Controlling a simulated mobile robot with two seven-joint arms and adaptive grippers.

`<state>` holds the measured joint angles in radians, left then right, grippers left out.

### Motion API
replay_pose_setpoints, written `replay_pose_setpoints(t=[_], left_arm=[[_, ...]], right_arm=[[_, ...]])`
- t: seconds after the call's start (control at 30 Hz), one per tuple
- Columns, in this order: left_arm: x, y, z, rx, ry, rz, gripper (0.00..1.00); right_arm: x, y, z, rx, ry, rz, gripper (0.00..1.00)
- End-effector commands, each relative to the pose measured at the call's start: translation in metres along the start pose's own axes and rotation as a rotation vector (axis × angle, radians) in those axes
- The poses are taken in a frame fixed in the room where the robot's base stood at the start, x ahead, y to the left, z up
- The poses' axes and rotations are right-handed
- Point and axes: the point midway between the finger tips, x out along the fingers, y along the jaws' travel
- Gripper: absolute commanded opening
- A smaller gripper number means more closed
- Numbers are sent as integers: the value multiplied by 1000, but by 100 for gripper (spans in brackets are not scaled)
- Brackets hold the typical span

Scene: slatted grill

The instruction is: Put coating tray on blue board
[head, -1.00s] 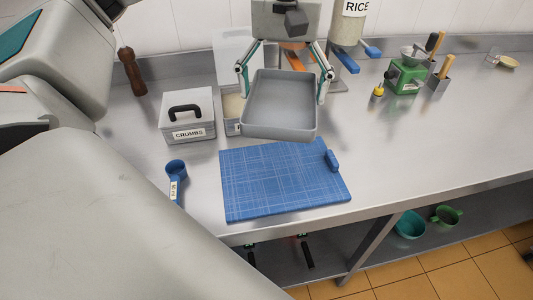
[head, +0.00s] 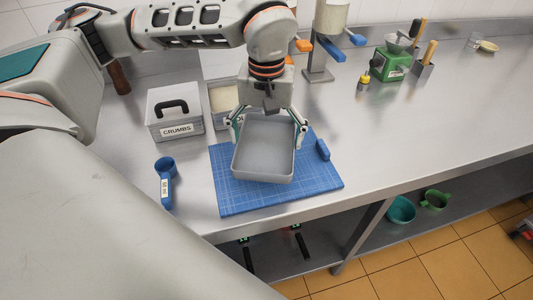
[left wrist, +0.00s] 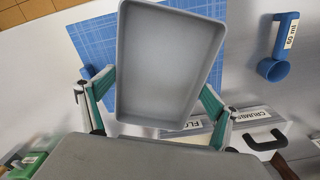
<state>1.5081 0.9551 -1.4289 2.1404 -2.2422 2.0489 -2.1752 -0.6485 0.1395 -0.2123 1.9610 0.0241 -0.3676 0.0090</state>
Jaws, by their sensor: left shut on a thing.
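The coating tray (head: 264,148) is a grey, empty rectangular pan. My left gripper (head: 267,133) is shut on it, with a finger at each side of the tray. The blue board (head: 325,178) lies flat on the steel counter near its front edge. In the head view the tray is over the board's left and middle part and hides much of it. I cannot tell whether its underside touches the board. The left wrist view shows the tray (left wrist: 168,62) between the fingers, with the board (left wrist: 92,42) behind it. My right gripper is not in view.
A blue handle-like piece (head: 322,150) is at the board's right edge. A blue measuring scoop (head: 165,168) lies left of the board. A crumbs box (head: 175,112) and a second open container (head: 222,98) stand behind.

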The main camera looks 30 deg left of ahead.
Motion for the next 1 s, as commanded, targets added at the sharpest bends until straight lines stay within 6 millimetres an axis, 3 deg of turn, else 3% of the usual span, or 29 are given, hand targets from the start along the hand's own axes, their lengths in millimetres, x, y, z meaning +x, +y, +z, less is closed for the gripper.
replay_pose_setpoints(t=[0.53,0.9,0.93,0.97,1.0], left_arm=[[54,0,0,0,1,1,61],[58,0,-1,0,2,1,61],[58,0,0,0,1,0,92],[58,0,0,-1,1,1,100],[58,0,0,-1,1,1,100]], right_arm=[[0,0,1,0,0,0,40],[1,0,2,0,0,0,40],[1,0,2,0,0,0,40],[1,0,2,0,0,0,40],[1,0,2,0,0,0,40]])
